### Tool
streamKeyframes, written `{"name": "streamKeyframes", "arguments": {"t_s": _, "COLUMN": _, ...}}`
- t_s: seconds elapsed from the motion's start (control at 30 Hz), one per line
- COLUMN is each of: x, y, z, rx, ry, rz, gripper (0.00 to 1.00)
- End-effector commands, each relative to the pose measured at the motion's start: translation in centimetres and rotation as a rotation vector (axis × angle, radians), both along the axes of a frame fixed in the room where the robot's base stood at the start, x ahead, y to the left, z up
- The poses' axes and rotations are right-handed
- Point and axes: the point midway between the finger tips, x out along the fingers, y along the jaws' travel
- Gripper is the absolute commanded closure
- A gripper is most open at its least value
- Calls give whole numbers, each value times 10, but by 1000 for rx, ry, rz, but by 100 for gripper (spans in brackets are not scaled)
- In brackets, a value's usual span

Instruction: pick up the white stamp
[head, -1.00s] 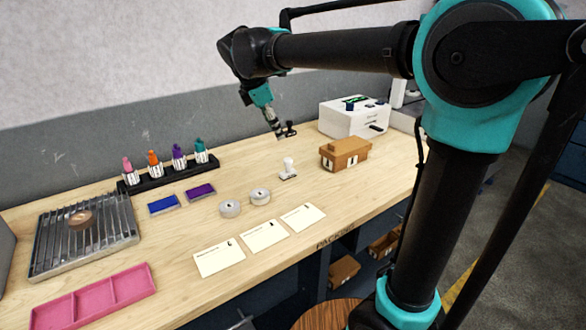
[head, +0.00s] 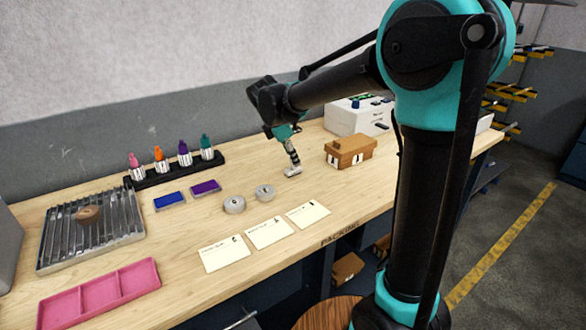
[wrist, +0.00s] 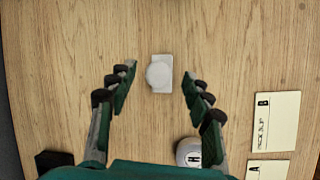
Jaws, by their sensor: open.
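The white stamp (wrist: 159,73) stands on the wooden bench, seen from above in the wrist view as a round knob on a rectangular base. My gripper (wrist: 157,85) is open above it, with one finger on each side and a gap between each finger and the stamp. In the head view my gripper (head: 294,166) is low over the stamp (head: 292,172), hiding its upper part; only its pale base shows clearly. The height left between fingertips and stamp is hard to tell.
Cards (head: 270,233) lie in front. Ink pads (head: 169,201), bottles in a black rack (head: 178,173), a metal rack (head: 90,252) and a pink tray (head: 101,293) are farther left.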

Motion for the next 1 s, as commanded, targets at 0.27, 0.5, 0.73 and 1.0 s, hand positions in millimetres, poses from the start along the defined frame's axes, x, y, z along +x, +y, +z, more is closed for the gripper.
{"name": "streamKeyframes", "arguments": {"t_s": 0.27, "x": 10, "y": -6, "z": -27, "rx": 0, "ry": 0, "rz": -1, "gripper": 50}}
{"name": "streamKeyframes", "arguments": {"t_s": 0.5, "x": 10, "y": -6, "z": -27, "rx": 0, "ry": 0, "rz": 0, "gripper": 51}}
{"name": "streamKeyframes", "arguments": {"t_s": 0.73, "x": 10, "y": -6, "z": -27, "rx": 0, "ry": 0, "rz": 0, "gripper": 80}}
{"name": "streamKeyframes", "arguments": {"t_s": 1.0, "x": 10, "y": -6, "z": -27, "rx": 0, "ry": 0, "rz": 0, "gripper": 100}}
